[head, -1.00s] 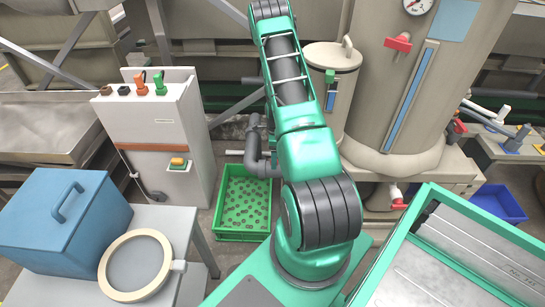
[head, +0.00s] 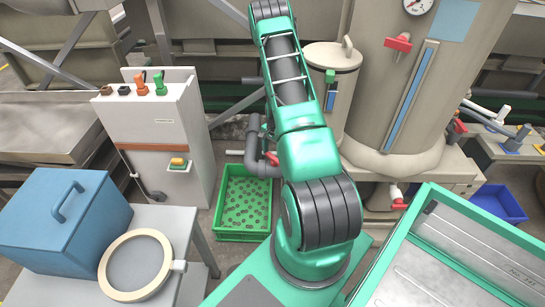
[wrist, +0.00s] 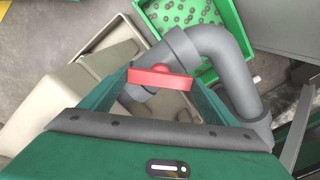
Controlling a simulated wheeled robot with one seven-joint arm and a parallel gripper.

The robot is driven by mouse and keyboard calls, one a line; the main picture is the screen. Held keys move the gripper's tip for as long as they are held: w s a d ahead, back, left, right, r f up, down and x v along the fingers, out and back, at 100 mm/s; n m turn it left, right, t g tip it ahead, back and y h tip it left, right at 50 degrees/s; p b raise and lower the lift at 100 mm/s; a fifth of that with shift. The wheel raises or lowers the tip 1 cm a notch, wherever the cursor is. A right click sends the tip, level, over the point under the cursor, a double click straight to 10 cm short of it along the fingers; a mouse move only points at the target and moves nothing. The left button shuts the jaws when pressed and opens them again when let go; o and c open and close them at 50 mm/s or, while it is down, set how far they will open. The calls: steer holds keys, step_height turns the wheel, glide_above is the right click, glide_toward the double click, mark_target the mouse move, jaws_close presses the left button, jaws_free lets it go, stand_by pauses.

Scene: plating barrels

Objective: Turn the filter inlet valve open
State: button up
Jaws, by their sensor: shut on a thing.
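In the wrist view a red valve handle (wrist: 160,78) lies crosswise between the two fingers of my gripper (wrist: 163,82). The gripper is shut on it. The handle sits at a grey pipe (wrist: 232,75) with bends, and the valve body beneath is mostly hidden. In the head view the end of the red handle (head: 270,158) shows beside the grey pipe (head: 253,145), just left of my arm. My gripper is hidden behind my arm there. I see no label on this valve.
A green crate (head: 243,237) with small round parts stands below the pipe. A beige tank (head: 360,130) with another red handle (head: 397,42) stands right. A control cabinet (head: 165,135) is left. A blue box (head: 60,235) and a round sieve (head: 103,262) rest on a table front left.

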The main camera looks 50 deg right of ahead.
mark_target(274, 157)
steer(key=n, duration=0.4)
steer(key=shift+n, duration=0.3)
steer(key=n, duration=0.4)
steer(key=shift+n, duration=0.3)
steer(key=o, duration=1)
steer(key=shift+r, duration=5.35)
steer(key=shift+w, duration=0.1)
